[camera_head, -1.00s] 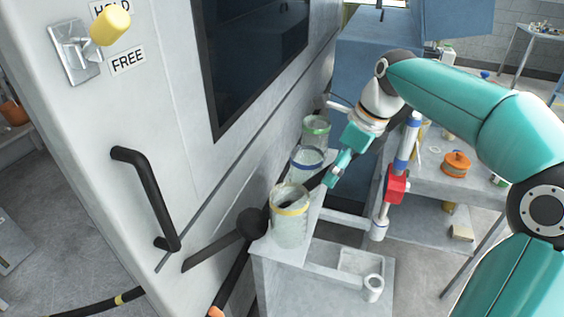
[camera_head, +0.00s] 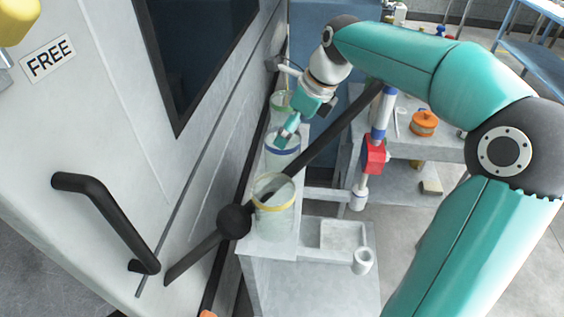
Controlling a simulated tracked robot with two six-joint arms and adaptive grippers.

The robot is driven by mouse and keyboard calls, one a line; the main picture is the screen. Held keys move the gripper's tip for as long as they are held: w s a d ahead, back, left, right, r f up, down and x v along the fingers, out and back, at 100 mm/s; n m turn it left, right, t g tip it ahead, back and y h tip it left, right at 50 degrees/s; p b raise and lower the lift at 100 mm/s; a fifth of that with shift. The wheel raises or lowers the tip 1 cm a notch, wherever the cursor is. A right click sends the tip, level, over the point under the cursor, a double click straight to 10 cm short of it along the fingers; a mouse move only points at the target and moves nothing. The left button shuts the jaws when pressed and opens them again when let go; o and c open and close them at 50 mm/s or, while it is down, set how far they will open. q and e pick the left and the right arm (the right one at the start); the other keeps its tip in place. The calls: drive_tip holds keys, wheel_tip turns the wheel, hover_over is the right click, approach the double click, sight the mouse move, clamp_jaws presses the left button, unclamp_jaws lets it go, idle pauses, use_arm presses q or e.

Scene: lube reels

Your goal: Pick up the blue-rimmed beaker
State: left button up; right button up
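The blue-rimmed beaker (camera_head: 281,160) is clear glass and stands upright on a grey ledge (camera_head: 250,247), in the middle of a row of three. My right gripper (camera_head: 286,136) comes in from the right on the teal arm. Its visible finger reaches down-left and overlaps the blue rim from above in the picture. I cannot tell whether it touches the glass. The other finger is not clear, so its opening cannot be judged.
A yellow-rimmed beaker (camera_head: 274,222) stands in front and a green-rimmed beaker (camera_head: 279,103) behind. A long black bar with a ball (camera_head: 234,221) crosses close by. The white cabinet wall (camera_head: 110,120) is at left. A bench holds an orange pot (camera_head: 424,124).

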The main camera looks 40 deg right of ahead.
sight(283, 159)
drive_tip(key=x, duration=0.6)
drive_tip(key=shift+a+p, duration=0.25)
drive_tip(key=shift+p, duration=0.05)
drive_tip(key=shift+w, duration=0.15)
drive_tip(key=c, duration=1.5)
drive_tip(key=shift+o, duration=0.2)
drive_tip(key=shift+r, duration=0.1)
